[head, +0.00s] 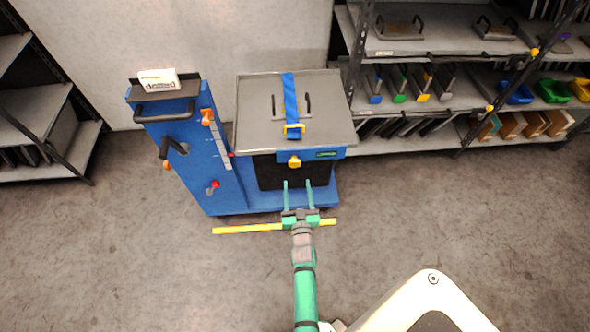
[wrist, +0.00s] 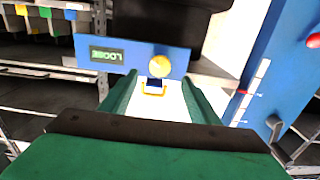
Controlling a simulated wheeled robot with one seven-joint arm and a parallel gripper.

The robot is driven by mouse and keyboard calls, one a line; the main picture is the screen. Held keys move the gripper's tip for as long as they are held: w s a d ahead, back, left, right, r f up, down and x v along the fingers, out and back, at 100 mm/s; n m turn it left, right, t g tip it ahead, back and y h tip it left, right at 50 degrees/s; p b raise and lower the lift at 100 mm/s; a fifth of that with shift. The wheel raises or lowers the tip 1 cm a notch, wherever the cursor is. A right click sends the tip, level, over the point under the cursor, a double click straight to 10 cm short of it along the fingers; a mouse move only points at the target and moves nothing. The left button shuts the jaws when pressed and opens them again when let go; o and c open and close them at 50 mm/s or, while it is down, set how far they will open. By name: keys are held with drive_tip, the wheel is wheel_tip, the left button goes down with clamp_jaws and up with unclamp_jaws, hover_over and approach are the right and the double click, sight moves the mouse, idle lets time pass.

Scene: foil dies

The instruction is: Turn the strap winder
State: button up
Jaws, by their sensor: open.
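The strap winder's yellow knob (head: 294,161) sits on the blue front panel of a blue cart. In the wrist view the round yellow knob (wrist: 160,66) shows just beyond my fingertips. A small display (wrist: 108,55) beside it appears to read LOOSE, upside down. The blue strap (head: 290,98) runs over the grey lidded top to a yellow buckle (head: 293,128); a yellow loop (wrist: 154,89) also shows between my fingers in the wrist view. My gripper (head: 298,184) is open and empty, its two green fingers pointing toward the knob, apart from it.
The blue upright panel (head: 184,150) with levers and a scale stands left of the grey top (head: 250,130). A yellow bar (head: 247,229) runs along the cart's front near the floor. Shelves (head: 440,100) with bins stand behind right. The floor in front is clear.

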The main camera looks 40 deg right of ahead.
sight(295, 165)
drive_tip(key=x, duration=0.7)
drive_tip(key=shift+w+d, duration=0.1)
drive_tip(key=shift+w, duration=0.25)
drive_tip(key=shift+w+d, duration=0.2)
drive_tip(key=shift+d, duration=0.05)
drive_tip(key=c, duration=1.1)
